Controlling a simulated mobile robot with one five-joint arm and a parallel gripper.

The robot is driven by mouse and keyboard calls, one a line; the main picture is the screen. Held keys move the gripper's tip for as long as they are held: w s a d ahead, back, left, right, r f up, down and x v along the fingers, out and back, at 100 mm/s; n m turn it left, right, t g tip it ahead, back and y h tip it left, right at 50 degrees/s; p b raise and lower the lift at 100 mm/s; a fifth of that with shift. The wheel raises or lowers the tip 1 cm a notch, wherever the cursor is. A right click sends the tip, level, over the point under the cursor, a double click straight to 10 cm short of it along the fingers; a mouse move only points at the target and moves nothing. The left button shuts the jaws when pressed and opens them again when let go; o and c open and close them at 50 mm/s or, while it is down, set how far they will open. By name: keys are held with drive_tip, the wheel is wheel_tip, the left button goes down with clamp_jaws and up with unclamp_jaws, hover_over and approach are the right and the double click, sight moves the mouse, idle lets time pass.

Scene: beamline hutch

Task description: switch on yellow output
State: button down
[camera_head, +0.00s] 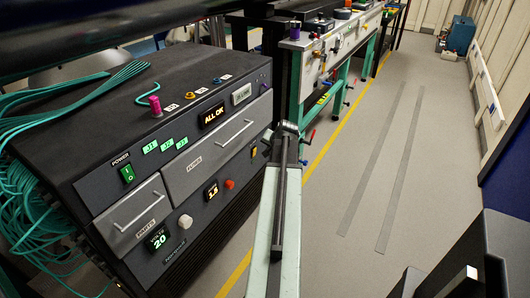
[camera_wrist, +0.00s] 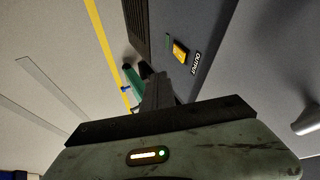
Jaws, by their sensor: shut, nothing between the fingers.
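The yellow output switch (camera_head: 254,151) is a small rocker at the right end of the dark power unit's front panel. In the wrist view the yellow switch (camera_wrist: 180,51) sits beside a white "OUTPUT" label, with a thin green strip at its other side. My gripper (camera_head: 284,132) is shut and empty, just right of the panel's right end in the head view. In the wrist view my gripper (camera_wrist: 157,82) points away from the camera, its tips lying below and left of the switch in the picture. The tips look apart from the switch; their exact distance is unclear.
The power unit (camera_head: 222,160) also carries a green power switch (camera_head: 127,173), a red knob (camera_head: 229,183), a white knob (camera_head: 185,221) and drawers with handles. Teal cables (camera_head: 30,215) hang at its left. A teal-framed bench (camera_head: 310,75) stands behind.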

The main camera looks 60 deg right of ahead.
sight(254, 152)
drive_tip(key=w+d+f+b, duration=0.3)
drive_tip(key=w+f+b, duration=0.1)
drive_tip(key=w, duration=0.3)
drive_tip(key=shift+w+f, duration=0.3)
drive_tip(key=shift+f, duration=0.45)
drive_tip(key=shift+w+d+r, duration=0.1)
drive_tip(key=shift+w, duration=0.25)
drive_tip(key=shift+r, duration=0.1)
drive_tip(key=shift+r+p, duration=0.7)
drive_tip(key=shift+p, duration=0.15)
